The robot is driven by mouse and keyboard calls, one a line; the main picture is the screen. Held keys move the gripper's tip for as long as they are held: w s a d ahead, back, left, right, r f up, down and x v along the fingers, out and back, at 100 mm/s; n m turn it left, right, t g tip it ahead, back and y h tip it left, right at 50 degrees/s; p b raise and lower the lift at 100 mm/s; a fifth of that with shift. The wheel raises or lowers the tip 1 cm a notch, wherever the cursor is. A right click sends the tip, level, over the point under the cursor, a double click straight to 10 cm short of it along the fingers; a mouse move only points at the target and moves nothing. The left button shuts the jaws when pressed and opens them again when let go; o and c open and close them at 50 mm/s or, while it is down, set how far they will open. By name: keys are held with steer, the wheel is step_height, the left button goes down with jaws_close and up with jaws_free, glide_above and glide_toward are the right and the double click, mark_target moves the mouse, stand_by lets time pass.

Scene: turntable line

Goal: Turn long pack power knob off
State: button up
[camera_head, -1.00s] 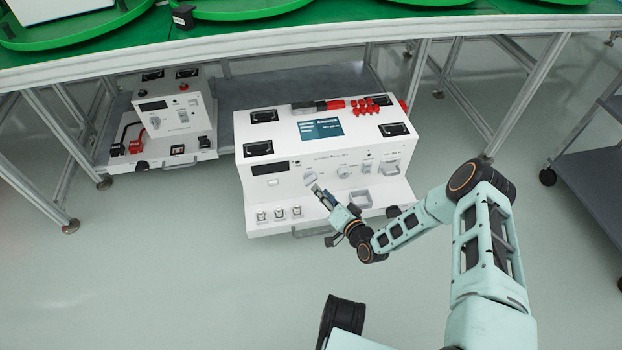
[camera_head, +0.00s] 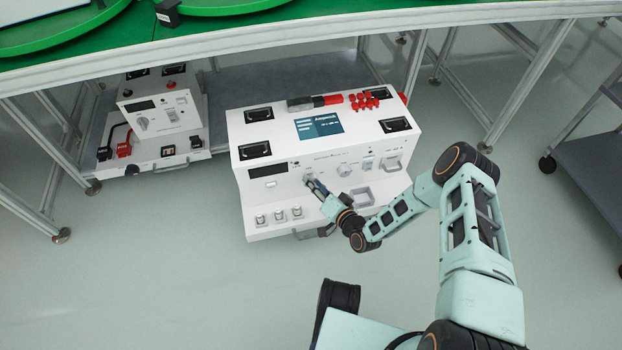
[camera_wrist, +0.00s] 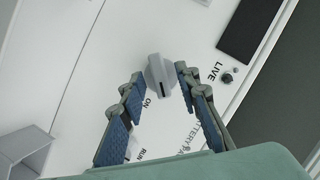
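The long pack (camera_head: 281,134) is a wide white box on the floor in front of the bench, with a front panel of knobs and switches. A grey knob (camera_wrist: 160,76) with a dark pointer line shows in the wrist view, beside the printed words ON and RUN. My gripper (camera_wrist: 160,78) is open, with one fingertip on each side of the knob. Small gaps seem to show, and contact is unclear. In the head view my gripper (camera_head: 310,184) is at the left-middle of the front panel and largely hides this knob.
A similar smaller white unit (camera_head: 185,128) stands at the left under the bench. The pack's front ledge carries small terminals (camera_head: 278,215) and a grey handle (camera_head: 361,197) near my wrist. A dark cart (camera_head: 590,165) is at the right.

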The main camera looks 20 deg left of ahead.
steer(key=shift+w+a, duration=0.15)
steer(key=shift+c, duration=0.5)
jaws_close()
steer(key=n+h+p, duration=0.1)
steer(key=n, duration=0.1)
steer(key=n+t+h+p, duration=0.1)
steer(key=n, duration=0.1)
steer(key=n+h+p, duration=0.2)
steer(key=shift+s+a+r+t, duration=0.15)
steer(key=shift+s+a+t, duration=0.05)
steer(key=shift+a+t, duration=0.1)
steer(key=shift+n, duration=0.3)
stand_by(0.3)
